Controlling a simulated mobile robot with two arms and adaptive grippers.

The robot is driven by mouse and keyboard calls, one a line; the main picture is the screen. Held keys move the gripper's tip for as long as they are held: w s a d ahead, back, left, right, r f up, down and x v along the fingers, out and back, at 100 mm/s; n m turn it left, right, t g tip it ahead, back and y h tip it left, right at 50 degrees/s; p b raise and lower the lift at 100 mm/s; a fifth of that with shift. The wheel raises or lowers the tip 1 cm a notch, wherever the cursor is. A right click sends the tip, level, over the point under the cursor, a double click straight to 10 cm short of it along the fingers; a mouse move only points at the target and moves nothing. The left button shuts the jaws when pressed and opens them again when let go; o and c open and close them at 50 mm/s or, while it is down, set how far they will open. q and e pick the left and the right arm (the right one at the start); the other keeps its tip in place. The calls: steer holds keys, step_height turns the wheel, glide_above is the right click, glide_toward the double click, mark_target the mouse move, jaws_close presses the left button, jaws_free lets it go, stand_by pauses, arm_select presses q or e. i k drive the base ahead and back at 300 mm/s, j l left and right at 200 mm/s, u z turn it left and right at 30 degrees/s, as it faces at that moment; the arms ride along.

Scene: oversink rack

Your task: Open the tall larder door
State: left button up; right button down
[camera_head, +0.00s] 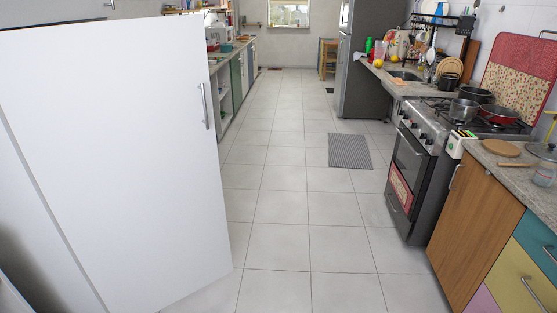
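The tall larder door (125,150) is a large plain white panel filling the left of the head view. A slim vertical metal handle (204,106) sits near its right edge. The door juts out past the line of the left-hand counters, so it appears to stand swung out from its cabinet. A narrow white strip and a shaded grey area show at its left. The larder's inside is not clearly visible, and how wide the door stands cannot be told. Neither of my grippers is in view, and nothing is seen touching the handle.
A clear tiled aisle (280,205) runs down the middle, with a grey mat (349,151) on it. On the right stand a stove (425,165) with pans and a wooden-front cabinet (472,235). A fridge (364,70) stands farther back. Left counters (236,80) continue behind the door.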

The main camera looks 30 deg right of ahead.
mark_target(113, 121)
steer(key=i+l+z, duration=0.2)
steer(key=l+z, duration=0.2)
steer(key=i+l+z, duration=0.2)
steer(key=z, duration=0.2)
steer(key=i+l+z, duration=0.1)
steer(key=i+z, duration=0.25)
steer(key=i+l+z, duration=0.1)
steer(key=i+z, duration=0.3)
steer(key=i+l, duration=0.1)
steer(key=i, duration=0.3)
steer(key=i+u, duration=0.15)
steer(key=i, duration=0.2)
steer(key=i+u, duration=0.2)
steer(key=u, duration=0.2)
steer(key=i+l+u, duration=0.15)
steer(key=u, duration=0.3)
steer(key=i+l+u, duration=0.15)
steer(key=u, duration=0.25)
steer(key=i+l+u, duration=0.25)
steer(key=u, duration=0.15)
